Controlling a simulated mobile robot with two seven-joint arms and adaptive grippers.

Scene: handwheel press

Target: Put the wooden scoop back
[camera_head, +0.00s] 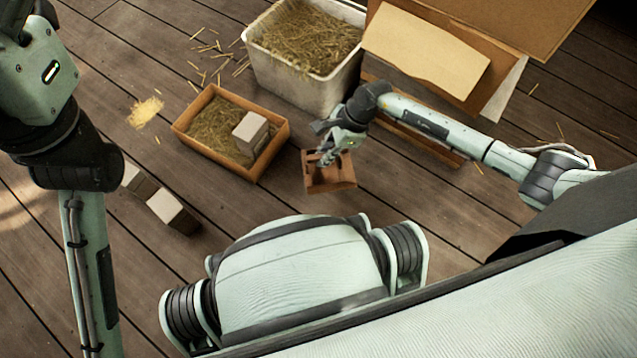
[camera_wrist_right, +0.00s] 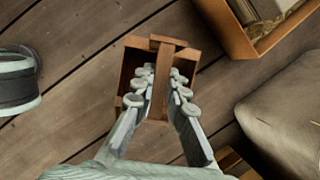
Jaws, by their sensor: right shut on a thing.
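The wooden scoop (camera_head: 334,182) is a small brown open box with a bar-like handle across it. It is in the middle of the head view, right of the low wooden tray. My right gripper (camera_head: 326,157) is above the scoop and shut on its handle. In the right wrist view the fingers of the gripper (camera_wrist_right: 161,84) close on both sides of the handle of the scoop (camera_wrist_right: 133,62). I cannot tell whether the scoop touches the floor. My left arm stands at the left of the head view, and its gripper does not show.
A pale bin (camera_head: 297,96) of straw stands at the back. In front is a wooden tray (camera_head: 276,154) with straw and a grey block (camera_head: 250,132). A wooden case (camera_head: 505,92) with a tan sheet is at back right. Pale blocks (camera_head: 168,207) lie left. Floor around the scoop is bare.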

